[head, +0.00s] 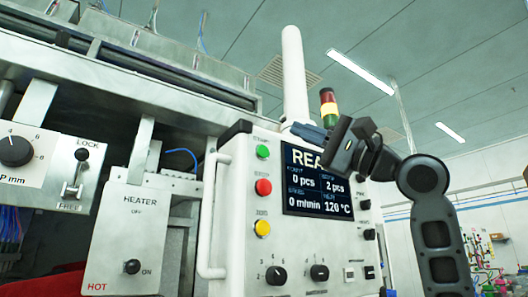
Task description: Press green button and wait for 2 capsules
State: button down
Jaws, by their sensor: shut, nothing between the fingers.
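The green button (263,151) is at the top left of a white control panel (236,200), above a red button (263,187) and a yellow button (262,228). The panel's screen (305,203) reads "REA…", partly hidden by my arm, with "0 pcs", "2 pcs", "0 m/min" and "120 °C". My gripper (327,138) is shut and empty, in front of the screen's upper right, to the right of the green button and apart from it in the picture. No capsules show.
A heater switch box (128,235) and a lock lever (75,180) are on the left. A white handle (208,215) runs along the panel's left edge. Black knobs (276,275) sit below the screen. A signal lamp (328,106) with its amber section bright stands behind the panel.

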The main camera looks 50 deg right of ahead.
aim_at(263, 152)
jog(key=shift+w+d, duration=0.4)
jog(key=shift+w, duration=1)
jog(key=shift+w+d, duration=0.45)
jog(key=shift+w, duration=1)
jog(key=shift+w+d, duration=0.4)
jog(key=shift+w, duration=1)
jog(key=shift+w+d, duration=0.15)
jog(key=shift+w, duration=0.25)
